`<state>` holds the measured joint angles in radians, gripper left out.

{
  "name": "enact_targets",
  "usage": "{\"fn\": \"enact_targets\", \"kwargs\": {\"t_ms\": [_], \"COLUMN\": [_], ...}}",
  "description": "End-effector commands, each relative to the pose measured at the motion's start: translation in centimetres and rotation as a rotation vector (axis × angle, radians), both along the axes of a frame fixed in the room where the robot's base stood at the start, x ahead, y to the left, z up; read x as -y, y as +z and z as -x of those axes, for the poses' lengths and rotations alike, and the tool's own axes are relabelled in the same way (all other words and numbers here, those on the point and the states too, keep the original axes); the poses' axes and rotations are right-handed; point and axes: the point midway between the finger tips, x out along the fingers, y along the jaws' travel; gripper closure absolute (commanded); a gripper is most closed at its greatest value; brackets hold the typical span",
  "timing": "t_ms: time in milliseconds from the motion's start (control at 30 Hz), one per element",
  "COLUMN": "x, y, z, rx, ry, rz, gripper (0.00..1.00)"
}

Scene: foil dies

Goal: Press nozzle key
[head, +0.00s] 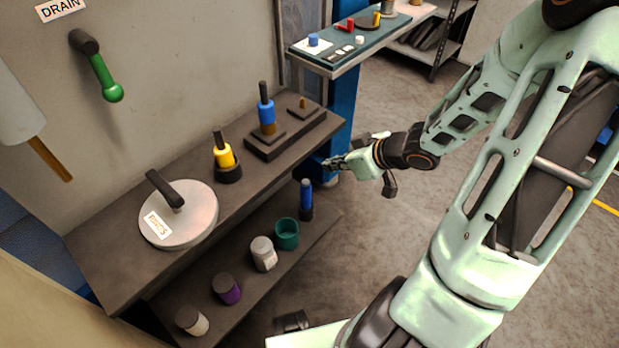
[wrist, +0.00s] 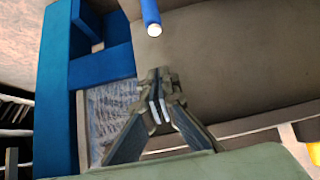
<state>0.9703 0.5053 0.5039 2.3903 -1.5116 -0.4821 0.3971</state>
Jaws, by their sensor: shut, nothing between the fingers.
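I cannot make out for certain which part is the nozzle key. Small pale and dark pieces (head: 345,50) lie on the teal-topped table, too small to read. My gripper (head: 331,163) is shut and empty, off the right end of the dark bench, near the blue post. In the wrist view its closed fingertips (wrist: 158,106) point toward a brown-grey surface, with nothing held. A blue rod with a white end (wrist: 151,20) shows beyond the fingertips, apart from them. I cannot tell which blue piece it is.
Open floor (head: 400,230) lies right.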

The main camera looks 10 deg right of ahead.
Motion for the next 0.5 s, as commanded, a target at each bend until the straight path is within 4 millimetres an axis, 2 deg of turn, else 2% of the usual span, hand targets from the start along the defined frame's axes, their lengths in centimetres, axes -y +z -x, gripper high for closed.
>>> {"fn": "enact_targets", "kwargs": {"t_ms": [167, 500], "x": [-0.2, -2.3], "y": [-0.5, -4.3], "z": [-0.3, -3.1], "rx": [0.000, 0.000], "ry": [0.000, 0.001], "rz": [0.000, -0.001], "gripper": [1.00, 1.00]}}
